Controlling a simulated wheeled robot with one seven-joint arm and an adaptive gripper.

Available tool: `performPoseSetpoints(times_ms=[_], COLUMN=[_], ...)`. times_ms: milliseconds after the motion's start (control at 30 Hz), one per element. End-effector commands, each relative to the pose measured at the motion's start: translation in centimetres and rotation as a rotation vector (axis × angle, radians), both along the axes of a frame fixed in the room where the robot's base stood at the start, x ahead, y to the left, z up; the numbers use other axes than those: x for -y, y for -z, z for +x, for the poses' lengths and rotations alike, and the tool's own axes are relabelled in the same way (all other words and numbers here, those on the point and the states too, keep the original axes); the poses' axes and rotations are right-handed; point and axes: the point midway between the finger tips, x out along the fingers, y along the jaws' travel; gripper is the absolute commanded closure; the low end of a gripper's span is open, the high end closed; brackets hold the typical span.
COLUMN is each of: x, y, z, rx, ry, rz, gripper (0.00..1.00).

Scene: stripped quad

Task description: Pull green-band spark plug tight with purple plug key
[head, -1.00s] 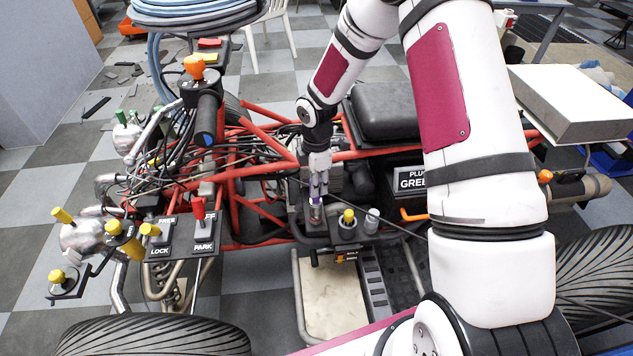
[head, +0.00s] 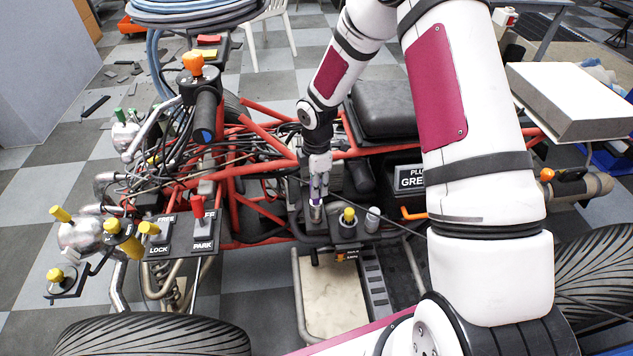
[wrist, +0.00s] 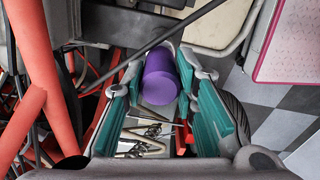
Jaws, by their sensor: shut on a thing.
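The purple plug key (wrist: 160,78) is upright between the teal pads of my gripper (wrist: 168,100) in the wrist view. My gripper (head: 318,180) is shut on it, pointing down. In the head view the purple key (head: 317,190) shows just under the fingers, with a grey metallic part (head: 316,210) below it at a black block on the quad. The green-band spark plug cannot be made out; the key and fingers hide what lies under them. I cannot tell how far the key sits on a plug.
A yellow-topped post (head: 348,217) and a grey cylinder (head: 372,220) stand just right of the key. A sign (head: 409,178) reading "GREE" is behind. Red frame tubes (head: 268,163) and black cables crowd the left. A thin dark rod crosses near my gripper.

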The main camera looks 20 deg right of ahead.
Motion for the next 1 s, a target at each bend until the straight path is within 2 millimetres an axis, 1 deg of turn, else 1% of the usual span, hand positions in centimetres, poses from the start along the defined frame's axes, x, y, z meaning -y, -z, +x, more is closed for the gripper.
performPoseSetpoints(times_ms=[67, 167, 300, 400, 667, 800, 1000], x=[0.00, 0.00, -0.03, -0.01, -0.02, -0.02, -0.02], y=[0.33, 0.29, 0.27, 0.25, 0.25, 0.28, 0.24], z=[0.02, 0.01, 0.00, -0.02, -0.03, -0.04, -0.06], rx=[0.000, 0.000, 0.001, 0.001, 0.001, 0.001, 0.001], ry=[0.000, 0.013, 0.145, 0.200, 0.221, 0.344, 0.338], rz=[0.000, -0.001, -0.002, -0.001, -0.001, -0.001, 0.000], gripper=[1.00, 1.00, 1.00, 1.00, 1.00, 1.00, 1.00])
